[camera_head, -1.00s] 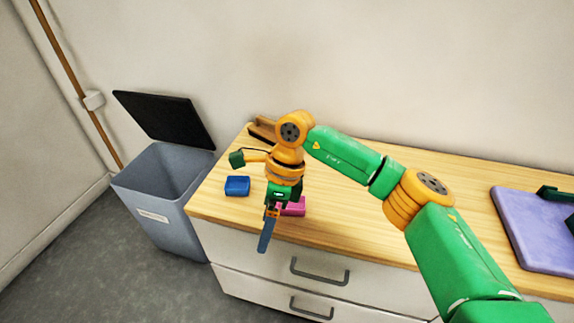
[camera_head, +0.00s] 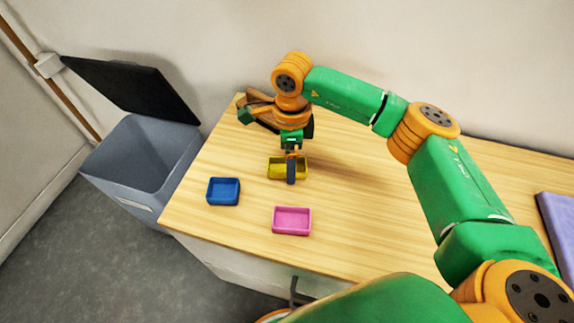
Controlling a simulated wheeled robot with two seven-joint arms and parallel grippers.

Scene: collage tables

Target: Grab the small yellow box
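The small yellow box (camera_head: 274,168) is an open-topped tray on the wooden table, behind the pink box. My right arm comes in from the right, and its gripper (camera_head: 291,172) points down over the yellow box. A finger covers part of the box's middle and front wall. I cannot tell whether the fingers are open or closed on its wall. My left gripper is not in view.
A blue box (camera_head: 223,191) and a pink box (camera_head: 292,221) sit nearer the table's front edge. A brown object (camera_head: 257,97) lies by the back wall. A grey bin (camera_head: 145,160) with a raised black lid stands left of the table (camera_head: 365,222). A purple item (camera_head: 556,222) is at right.

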